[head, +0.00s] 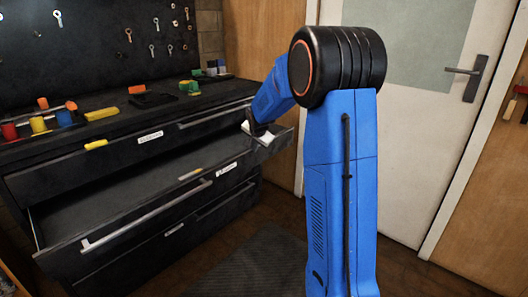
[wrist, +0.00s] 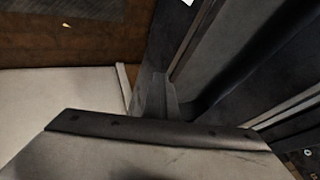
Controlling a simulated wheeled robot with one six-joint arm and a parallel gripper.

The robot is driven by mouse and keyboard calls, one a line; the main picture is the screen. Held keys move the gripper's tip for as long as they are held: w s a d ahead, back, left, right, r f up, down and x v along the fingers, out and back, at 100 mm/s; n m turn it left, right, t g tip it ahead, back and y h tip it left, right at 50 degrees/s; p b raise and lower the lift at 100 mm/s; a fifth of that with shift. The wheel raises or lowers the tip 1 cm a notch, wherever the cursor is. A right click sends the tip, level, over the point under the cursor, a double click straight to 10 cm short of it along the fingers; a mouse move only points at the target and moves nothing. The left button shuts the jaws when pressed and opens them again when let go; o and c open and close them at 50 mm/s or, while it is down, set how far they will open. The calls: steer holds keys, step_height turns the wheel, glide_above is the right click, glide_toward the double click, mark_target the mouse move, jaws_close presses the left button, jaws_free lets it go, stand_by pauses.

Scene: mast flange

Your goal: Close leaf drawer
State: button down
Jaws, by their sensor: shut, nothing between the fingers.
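A dark cabinet (head: 150,165) with several drawers fills the left of the head view. A wide drawer (head: 120,205) with a long pale handle (head: 145,216) stands pulled out at the middle left. A smaller upper drawer (head: 277,147) at the cabinet's right end also stands out. I cannot read which label (head: 150,137) marks the leaf drawer. My gripper (head: 257,129) is shut and empty, at the small right drawer, with a white patch beside it. In the wrist view its fingers (wrist: 157,92) sit close to a dark edge; contact is unclear.
Coloured blocks and cylinders (head: 64,118) stand on the cabinet top. Tools hang on the back panel (head: 100,40). A white door (head: 400,150) stands at the right. A dark mat (head: 255,262) lies on the floor.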

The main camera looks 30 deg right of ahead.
steer(key=w+a, duration=0.3)
steer(key=w, duration=0.7)
steer(key=w+a, duration=0.3)
steer(key=w, duration=0.7)
steer(key=shift+w+a, duration=0.2)
steer(key=shift+a, duration=0.15)
